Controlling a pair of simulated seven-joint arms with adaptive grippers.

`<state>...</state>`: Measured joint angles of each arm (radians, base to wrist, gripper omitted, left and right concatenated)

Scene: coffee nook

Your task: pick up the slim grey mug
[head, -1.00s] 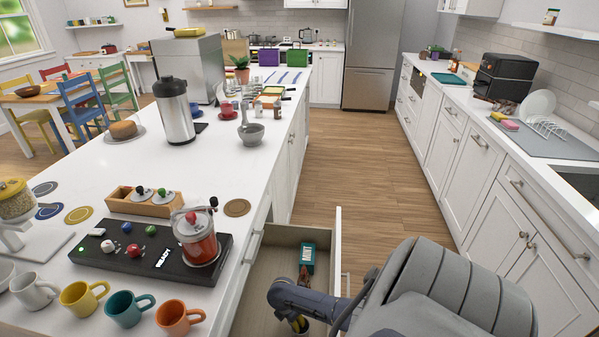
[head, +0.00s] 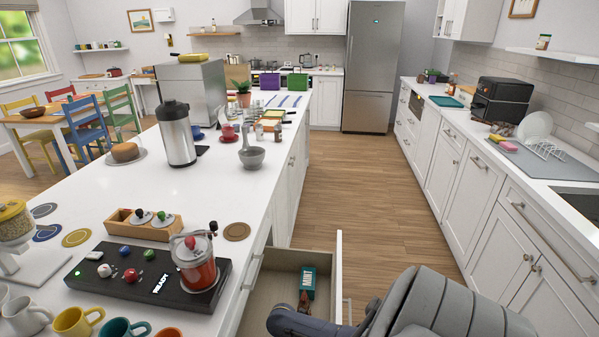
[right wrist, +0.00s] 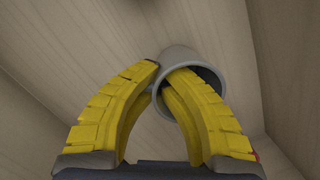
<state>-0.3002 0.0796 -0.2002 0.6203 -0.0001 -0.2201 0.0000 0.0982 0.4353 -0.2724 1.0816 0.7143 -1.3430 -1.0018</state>
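The slim grey mug (right wrist: 178,58) is in the right wrist view, inside a pale wooden drawer. My right gripper (right wrist: 160,74) has yellow fingers closed on the mug's near wall, one side outside the rim and the other reaching into the mouth. The fingertips almost meet, with the wall between them. In the head view my right arm reaches down into the open drawer (head: 264,285), and the mug and fingers are hidden below the frame and the arm. My left gripper is not in view.
A teal mint box (head: 308,282) and a small brown item (head: 303,302) lie in the drawer, close to my right arm. The drawer front (head: 339,275) stands up on the right.

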